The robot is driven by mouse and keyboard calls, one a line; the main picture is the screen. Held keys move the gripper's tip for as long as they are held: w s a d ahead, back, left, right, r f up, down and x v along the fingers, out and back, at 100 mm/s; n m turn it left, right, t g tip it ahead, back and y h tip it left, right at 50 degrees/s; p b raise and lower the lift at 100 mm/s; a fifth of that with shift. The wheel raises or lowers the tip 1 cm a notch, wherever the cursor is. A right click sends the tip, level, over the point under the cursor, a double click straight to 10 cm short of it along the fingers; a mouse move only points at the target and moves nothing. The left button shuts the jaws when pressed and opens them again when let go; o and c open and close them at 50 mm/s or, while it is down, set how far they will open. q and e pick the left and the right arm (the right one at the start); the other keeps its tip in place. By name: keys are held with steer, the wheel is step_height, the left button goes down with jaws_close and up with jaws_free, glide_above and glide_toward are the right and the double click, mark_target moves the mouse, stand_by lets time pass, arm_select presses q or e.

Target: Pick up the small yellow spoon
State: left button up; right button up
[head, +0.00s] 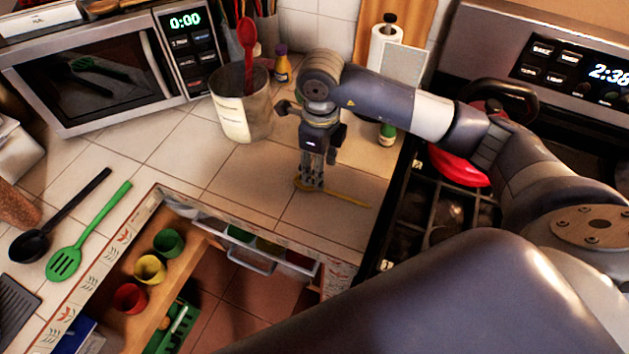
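The small yellow spoon (347,198) lies on the tiled counter, below the middle of the head view. One end points right toward the stove. My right gripper (313,183) reaches in from the right and points straight down over the spoon's left part. Its fingertips are at the spoon, near counter height, and hide part of it. The fingers look close together, but whether they are shut on the spoon is not clear. My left gripper is not in view.
A utensil crock (242,113) with a red spoon stands behind left of my gripper. The stove (422,200) with a red pan (455,165) is at right. An open drawer (262,262) is in front. A black ladle and green slotted spatula (65,263) lie at left.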

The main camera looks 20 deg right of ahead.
mark_target(331, 193)
steer(key=f+p, duration=0.1)
steer(key=f, duration=0.2)
steer(key=f+p, duration=0.1)
steer(key=shift+s+f+p, duration=0.3)
steer(key=shift+f, duration=0.35)
steer(key=shift+w+f, duration=0.1)
steer(key=shift+c, duration=0.7)
steer(key=c, duration=0.5)
steer(key=shift+c, duration=1.1)
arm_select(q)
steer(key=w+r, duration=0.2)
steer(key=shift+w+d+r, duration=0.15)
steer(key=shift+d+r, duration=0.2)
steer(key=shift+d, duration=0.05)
arm_select(e)
steer(key=shift+c, duration=0.2)
